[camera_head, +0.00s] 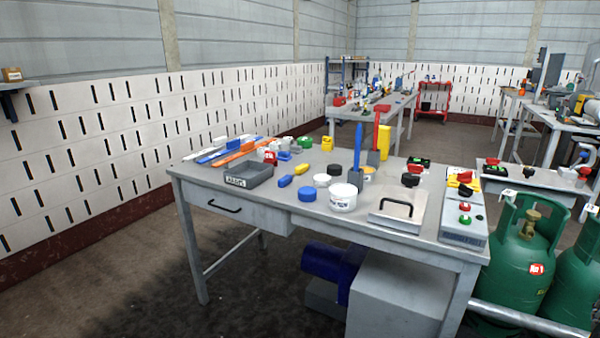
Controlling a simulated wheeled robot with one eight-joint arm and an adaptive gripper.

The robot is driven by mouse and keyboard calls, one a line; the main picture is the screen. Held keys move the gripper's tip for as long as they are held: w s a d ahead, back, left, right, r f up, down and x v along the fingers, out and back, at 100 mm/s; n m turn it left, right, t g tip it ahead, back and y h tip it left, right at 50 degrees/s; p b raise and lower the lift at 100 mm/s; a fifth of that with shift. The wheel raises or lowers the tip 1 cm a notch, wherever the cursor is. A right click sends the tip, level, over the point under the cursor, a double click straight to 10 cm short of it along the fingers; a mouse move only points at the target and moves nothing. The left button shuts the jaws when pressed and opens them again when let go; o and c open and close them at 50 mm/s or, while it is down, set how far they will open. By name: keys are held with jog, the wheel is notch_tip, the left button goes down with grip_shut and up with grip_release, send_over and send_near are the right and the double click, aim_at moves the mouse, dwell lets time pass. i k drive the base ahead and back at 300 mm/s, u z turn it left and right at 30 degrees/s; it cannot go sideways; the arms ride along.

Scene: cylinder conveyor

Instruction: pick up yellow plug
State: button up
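A small yellow piece (300,169), which looks like the yellow plug, lies on the grey workbench (330,214), right of the grey bin (249,174). A similar blue piece (285,181) lies just left of it and nearer. Another yellow object (327,143), upright and blocky, stands farther back on the bench. A yellow part (465,177) sits at the bench's right end beside red and black parts. My gripper is not in view.
A white tub (343,197), a blue lid (307,194) and a black-topped jar (334,170) stand near the yellow piece. A tall blue tool (357,150) rises behind the tub. A metal plate with a handle (397,210) lies right. Green gas cylinders (520,262) stand beside the bench.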

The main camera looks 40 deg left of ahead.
aim_at(302, 168)
jog(key=u, duration=1.75)
